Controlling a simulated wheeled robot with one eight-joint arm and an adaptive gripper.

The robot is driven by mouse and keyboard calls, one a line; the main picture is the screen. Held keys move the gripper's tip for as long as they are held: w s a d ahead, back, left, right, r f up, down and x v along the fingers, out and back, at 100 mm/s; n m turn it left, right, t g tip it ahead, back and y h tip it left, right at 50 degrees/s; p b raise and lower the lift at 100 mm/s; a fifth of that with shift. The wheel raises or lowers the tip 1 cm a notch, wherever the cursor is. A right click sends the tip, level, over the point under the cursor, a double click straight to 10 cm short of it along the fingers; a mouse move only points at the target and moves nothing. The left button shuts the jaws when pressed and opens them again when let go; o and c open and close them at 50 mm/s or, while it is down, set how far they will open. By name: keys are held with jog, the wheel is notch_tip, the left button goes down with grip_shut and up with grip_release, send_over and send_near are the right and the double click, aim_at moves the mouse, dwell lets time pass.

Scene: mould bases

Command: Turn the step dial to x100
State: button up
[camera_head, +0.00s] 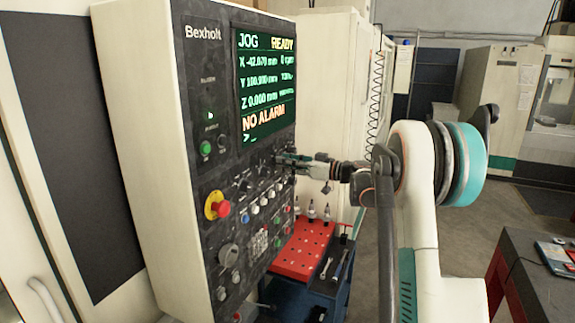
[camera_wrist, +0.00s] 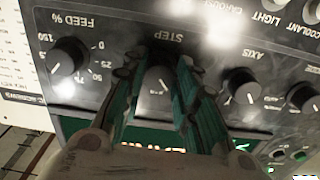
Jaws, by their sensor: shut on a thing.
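The step dial (camera_wrist: 158,82) is a dark round knob on the black control panel, under the label STEP, which shows upside down in the wrist view. My gripper (camera_wrist: 158,72) has its two green-lined fingers on either side of the dial and is shut on it. The fingers and palm hide most of the dial's scale, so I cannot read which step it points to. In the head view my gripper (camera_head: 284,160) reaches the panel from the right, just below the screen, and covers the dial.
The feed dial (camera_wrist: 68,58) and the axis dial (camera_wrist: 240,86) sit close on either side. The screen (camera_head: 265,85) reads JOG, READY and NO ALARM. A red emergency button (camera_head: 222,208) and several small buttons are lower. A red tool tray (camera_head: 300,255) stands below right.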

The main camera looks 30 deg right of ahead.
jog(key=shift+r+m+b, duration=0.1)
jog(key=shift+m+b, duration=2.75)
jog(key=shift+m, duration=5.75)
jog(key=o, duration=1.1)
jog(key=shift+c, duration=0.2)
jog(key=shift+s, duration=0.1)
jog(key=v, duration=1.2)
